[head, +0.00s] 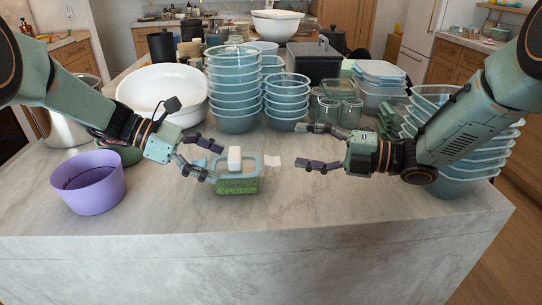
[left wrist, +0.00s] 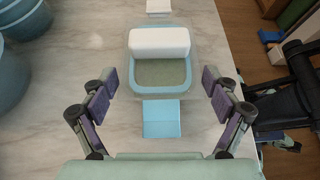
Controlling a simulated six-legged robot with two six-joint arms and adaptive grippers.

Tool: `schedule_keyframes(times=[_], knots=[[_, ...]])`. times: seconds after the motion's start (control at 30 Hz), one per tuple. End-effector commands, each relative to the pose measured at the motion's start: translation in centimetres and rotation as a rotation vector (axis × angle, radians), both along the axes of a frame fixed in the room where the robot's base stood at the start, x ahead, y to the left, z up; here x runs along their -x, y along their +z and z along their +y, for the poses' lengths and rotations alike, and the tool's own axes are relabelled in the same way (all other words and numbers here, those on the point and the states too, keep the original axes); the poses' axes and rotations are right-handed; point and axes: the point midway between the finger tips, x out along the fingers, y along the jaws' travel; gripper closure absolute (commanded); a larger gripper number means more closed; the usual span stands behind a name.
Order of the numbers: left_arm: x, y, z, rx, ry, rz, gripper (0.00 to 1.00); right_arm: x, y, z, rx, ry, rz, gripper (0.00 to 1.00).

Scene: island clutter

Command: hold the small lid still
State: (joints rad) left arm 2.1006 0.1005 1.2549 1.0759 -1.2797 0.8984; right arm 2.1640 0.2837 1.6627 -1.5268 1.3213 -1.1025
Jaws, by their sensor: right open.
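A small clear container (head: 237,184) with green contents stands on the counter. Its light-blue-rimmed small lid (head: 250,171) is on top, and the lid's rim also shows in the left wrist view (left wrist: 160,92). A white block (head: 235,158) rests on the lid; it also shows in the left wrist view (left wrist: 159,42). A light-blue flap (left wrist: 161,118) sticks out on the near side in that view. My left gripper (head: 208,158) is open, its fingers (left wrist: 161,78) spread on both sides of the lid, apart from it. My right gripper (head: 312,146) is open and empty to the right.
A purple bowl (head: 89,185) stands at left, near a large white bowl (head: 165,91). Stacked blue bowls (head: 235,103) stand behind the container, with glass jars (head: 339,112) to their right. More stacked containers (head: 467,172) stand at right. The front counter is clear.

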Motion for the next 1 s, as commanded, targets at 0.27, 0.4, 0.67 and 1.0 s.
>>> schedule_keyframes(times=[0.27, 0.4, 0.67, 1.0], knots=[[0.0, 0.2, 0.0, 0.004, 0.000, -0.001, 0.00, 0.0, 0.0, 0.0, 0.000, 0.000, 0.000, 0.32], [-0.1, 0.3, 0.0, 0.005, 0.001, -0.003, 0.00, 0.0, 0.0, 0.0, 0.000, 0.000, 0.000, 0.32], [-0.2, 1.4, 1.8, 0.007, 0.004, -0.007, 0.00, 0.0, 0.0, 0.0, 0.000, 0.000, 0.000, 0.32], [-0.2, 4.6, 7.8, 0.007, 0.003, -0.005, 0.00, 0.0, 0.0, 0.0, 0.000, 0.000, 0.000, 0.32]])
